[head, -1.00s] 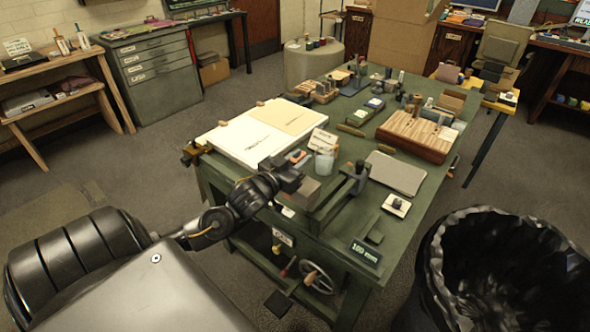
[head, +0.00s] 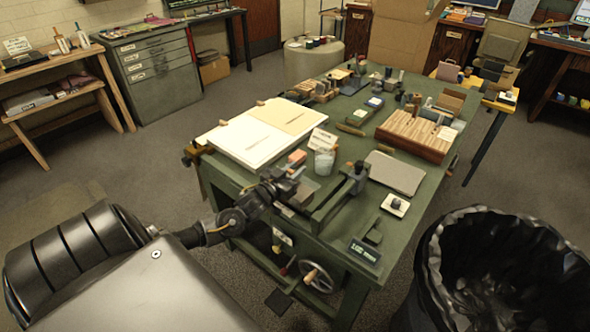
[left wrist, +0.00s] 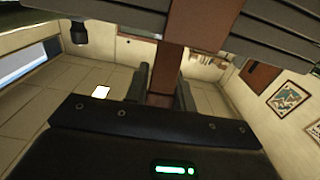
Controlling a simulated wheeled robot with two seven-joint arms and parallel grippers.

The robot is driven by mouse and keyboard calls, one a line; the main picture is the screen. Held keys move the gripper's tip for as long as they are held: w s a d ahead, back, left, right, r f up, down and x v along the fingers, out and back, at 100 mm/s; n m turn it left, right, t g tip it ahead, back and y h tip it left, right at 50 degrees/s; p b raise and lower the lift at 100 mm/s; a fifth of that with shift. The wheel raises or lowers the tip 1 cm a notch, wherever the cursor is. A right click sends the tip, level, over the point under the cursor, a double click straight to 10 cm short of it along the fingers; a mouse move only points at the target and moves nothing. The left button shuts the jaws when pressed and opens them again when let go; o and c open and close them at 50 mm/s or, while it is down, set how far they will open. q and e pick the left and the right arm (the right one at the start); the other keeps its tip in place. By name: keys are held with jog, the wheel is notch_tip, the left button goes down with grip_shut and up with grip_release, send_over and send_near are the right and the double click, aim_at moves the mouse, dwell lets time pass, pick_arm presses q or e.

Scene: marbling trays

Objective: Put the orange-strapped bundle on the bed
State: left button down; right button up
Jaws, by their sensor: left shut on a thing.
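My left gripper (head: 288,184) is at the near edge of the green bench, left of the dark clamp frame. It is shut on a bundle of grey ridged layers with a brownish-orange strap (left wrist: 190,22), which shows close up in the left wrist view. In the head view the bundle is mostly hidden by the gripper. The green frame (head: 335,203) with a grey upright stands to the right of the gripper, above a handwheel; I cannot tell clearly which surface is the bed. My right gripper is not in view.
An orange-topped block (head: 297,156) and a clear cup (head: 324,162) stand just behind the gripper. White boards (head: 235,147) lie to the left. A grey plate (head: 396,173) and a small display (head: 364,251) lie right. A black-lined bin (head: 440,265) stands at the right.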

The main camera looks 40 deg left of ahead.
pick_arm(q)
jog(key=shift+f, duration=0.15)
jog(key=c, duration=1.2)
grip_release()
jog(key=shift+o, duration=0.2)
jog(key=s+b, duration=0.1)
jog(key=s, duration=1.1)
jog(key=shift+b, duration=0.3)
jog(key=shift+d, duration=0.15)
